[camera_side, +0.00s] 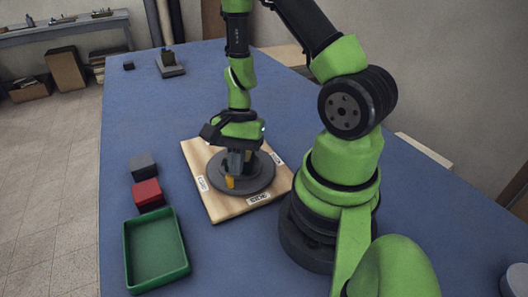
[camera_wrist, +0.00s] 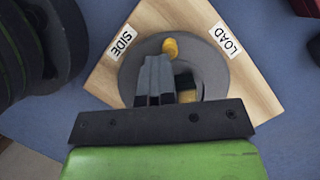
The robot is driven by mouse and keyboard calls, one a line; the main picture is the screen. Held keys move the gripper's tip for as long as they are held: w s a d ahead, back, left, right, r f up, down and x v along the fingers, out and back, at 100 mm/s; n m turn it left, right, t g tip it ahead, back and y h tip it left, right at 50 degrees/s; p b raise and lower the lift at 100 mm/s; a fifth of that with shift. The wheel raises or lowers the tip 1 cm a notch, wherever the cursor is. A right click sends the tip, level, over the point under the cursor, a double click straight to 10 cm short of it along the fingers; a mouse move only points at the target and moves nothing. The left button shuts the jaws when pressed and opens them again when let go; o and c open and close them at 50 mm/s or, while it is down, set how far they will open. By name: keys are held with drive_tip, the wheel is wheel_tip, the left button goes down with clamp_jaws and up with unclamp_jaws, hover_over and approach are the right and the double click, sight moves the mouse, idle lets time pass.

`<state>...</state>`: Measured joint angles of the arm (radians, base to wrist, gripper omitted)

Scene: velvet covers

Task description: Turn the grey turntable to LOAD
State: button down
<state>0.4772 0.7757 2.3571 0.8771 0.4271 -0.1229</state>
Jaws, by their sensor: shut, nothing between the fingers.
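The grey turntable (camera_side: 262,185) is a round disc on a square wooden board (camera_side: 206,200) with white labels around it. It also shows in the wrist view (camera_wrist: 212,66), where a yellow marker (camera_wrist: 170,47) on it lies between the SIDE label (camera_wrist: 124,38) and the LOAD label (camera_wrist: 225,40). My gripper (camera_side: 236,172) points down over the turntable, its fingers (camera_wrist: 153,62) shut, close to the yellow marker. A dark block-like part (camera_wrist: 186,84) stands on the disc beside the fingers. I cannot tell whether the fingers touch anything. My gripper hides part of the disc.
A green tray (camera_side: 183,265), a red block (camera_side: 147,194) and a grey block (camera_side: 143,165) are left of the board. A small grey fixture (camera_side: 171,68) stands farther back. The blue table top between is clear.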

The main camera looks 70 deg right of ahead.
sight(215, 178)
drive_tip(key=shift+w+a+f+m+t, duration=0.1)
drive_tip(key=shift+w+a+m+t, duration=0.2)
drive_tip(key=shift+m, duration=0.7)
drive_tip(key=shift+w+a+m+t, duration=0.2)
drive_tip(key=shift+w+m+t, duration=0.15)
drive_tip(key=shift+m, duration=0.65)
drive_tip(key=shift+w+d+m+t, duration=0.1)
drive_tip(key=shift+w+m+t, duration=0.35)
drive_tip(key=shift+m, duration=0.5)
drive_tip(key=shift+w+d+m+t, duration=0.1)
drive_tip(key=shift+w+m+t, duration=0.1)
drive_tip(key=shift+w+m, duration=0.55)
idle(0.8)
drive_tip(key=shift+s, duration=0.25)
